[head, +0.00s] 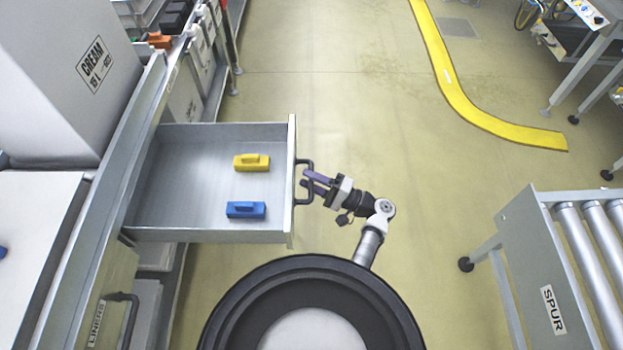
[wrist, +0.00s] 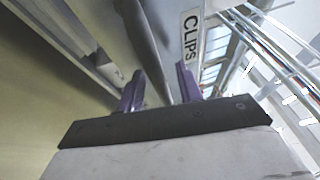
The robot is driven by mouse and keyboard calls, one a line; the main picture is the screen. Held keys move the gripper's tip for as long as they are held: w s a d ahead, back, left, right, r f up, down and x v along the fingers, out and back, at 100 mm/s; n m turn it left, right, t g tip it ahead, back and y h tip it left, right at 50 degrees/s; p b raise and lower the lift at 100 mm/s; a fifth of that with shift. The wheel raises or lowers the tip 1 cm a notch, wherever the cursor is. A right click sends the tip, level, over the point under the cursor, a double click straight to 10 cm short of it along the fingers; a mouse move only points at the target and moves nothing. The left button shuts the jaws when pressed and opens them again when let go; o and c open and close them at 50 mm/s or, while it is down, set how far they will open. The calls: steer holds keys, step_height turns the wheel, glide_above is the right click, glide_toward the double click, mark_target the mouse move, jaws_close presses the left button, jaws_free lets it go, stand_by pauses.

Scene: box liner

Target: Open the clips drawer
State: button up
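The clips drawer (head: 215,236) is a grey drawer pulled well out of the cabinet on the left. A yellow clip-like block (head: 252,162) and a blue one (head: 246,210) lie inside it. Its dark bar handle (head: 311,165) is on the front panel, and in the wrist view the bar (wrist: 146,38) runs between my fingers. In the wrist view the fingers (wrist: 160,80) appear open, with a gap beside the bar.
A CREAM box (head: 75,65) stands on the cabinet top. A LINERS drawer handle (head: 128,305) is at lower left. A roller conveyor marked SPUR (head: 540,270) stands at right. The floor (head: 350,90) beyond my gripper is clear up to a yellow strip (head: 462,105).

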mark_target(282, 188)
steer(key=shift+c, duration=0.4)
jaws_close()
steer(key=a, duration=0.8)
steer(key=shift+a, duration=0.2)
steer(key=shift+o, duration=0.4)
jaws_free()
steer(key=shift+d, duration=0.1)
steer(key=b+v, duration=0.2)
steer(key=v, duration=1.1)
steer(key=shift+s+d+b, duration=0.15)
steer(key=shift+d+b, duration=0.2)
